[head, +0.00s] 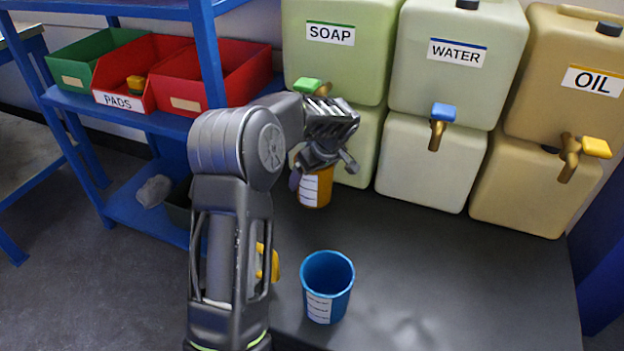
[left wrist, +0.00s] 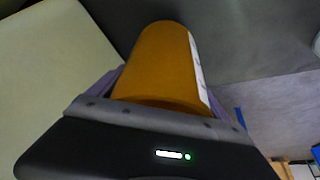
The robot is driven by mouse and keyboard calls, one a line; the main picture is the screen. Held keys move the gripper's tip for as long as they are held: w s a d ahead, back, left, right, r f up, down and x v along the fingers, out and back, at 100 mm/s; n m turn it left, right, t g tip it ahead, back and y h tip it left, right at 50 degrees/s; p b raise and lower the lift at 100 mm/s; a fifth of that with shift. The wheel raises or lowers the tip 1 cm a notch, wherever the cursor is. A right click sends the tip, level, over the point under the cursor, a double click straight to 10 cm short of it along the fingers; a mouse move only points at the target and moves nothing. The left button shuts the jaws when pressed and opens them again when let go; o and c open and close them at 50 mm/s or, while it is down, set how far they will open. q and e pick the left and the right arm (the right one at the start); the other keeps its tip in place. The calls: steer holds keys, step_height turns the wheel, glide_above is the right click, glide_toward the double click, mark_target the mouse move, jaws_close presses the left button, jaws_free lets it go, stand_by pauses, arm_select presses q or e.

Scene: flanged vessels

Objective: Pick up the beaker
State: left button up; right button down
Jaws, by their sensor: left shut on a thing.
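An orange beaker (head: 322,186) with a white label is at the front of the soap container, below its green tap. My left gripper (head: 305,182) is shut on this beaker, with a purple finger showing at its left side. In the left wrist view the orange beaker (left wrist: 160,65) fills the space between the purple fingers of the gripper (left wrist: 155,85). I cannot tell whether its base touches the dark tabletop. A blue beaker (head: 340,275) with a white label stands upright and apart near the front. My right gripper is not in view.
Soap (head: 345,65), water (head: 455,65) and oil (head: 560,85) containers with taps line the back. A blue shelf (head: 120,115) with green and red bins stands left. A yellow object (head: 274,265) is partly hidden behind my arm. The tabletop (head: 450,285) is clear at right.

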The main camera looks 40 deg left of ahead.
arm_select(q)
steer(key=s+d, duration=0.2)
steer(key=d, duration=0.6)
steer(key=s+d+r, duration=0.1)
steer(key=s+d, duration=0.2)
steer(key=d, duration=0.6)
steer(key=shift+d, duration=0.2)
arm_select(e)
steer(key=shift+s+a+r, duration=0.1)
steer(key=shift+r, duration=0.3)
arm_select(q)
steer(key=shift+a+r, duration=0.1)
